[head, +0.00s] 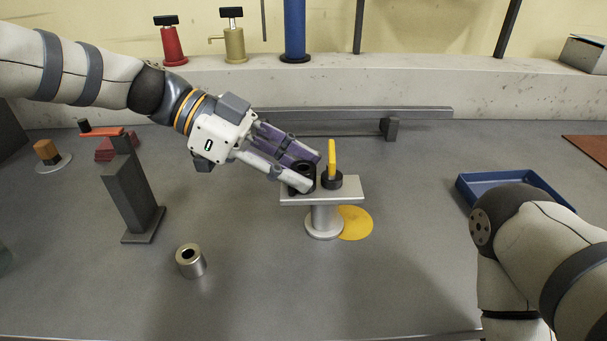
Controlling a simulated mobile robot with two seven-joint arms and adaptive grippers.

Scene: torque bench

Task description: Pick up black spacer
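The black spacer (305,170) is a short dark ring with a hole in its top. It is at the left end of the small grey plate (350,196) on a round pedestal. My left gripper (313,172) reaches in from the left with its fingers on either side of the spacer. The near finger hides part of the spacer. I cannot tell whether the fingers press on it or stand slightly apart from it. My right arm shows at the lower right, but its gripper is out of view.
A black knob with an upright yellow handle (332,162) stands close right of the spacer. A yellow disc (356,223) lies by the pedestal. A silver cylinder (190,262), a dark post (130,195) and a blue tray (468,194) stand around. The front middle bench is clear.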

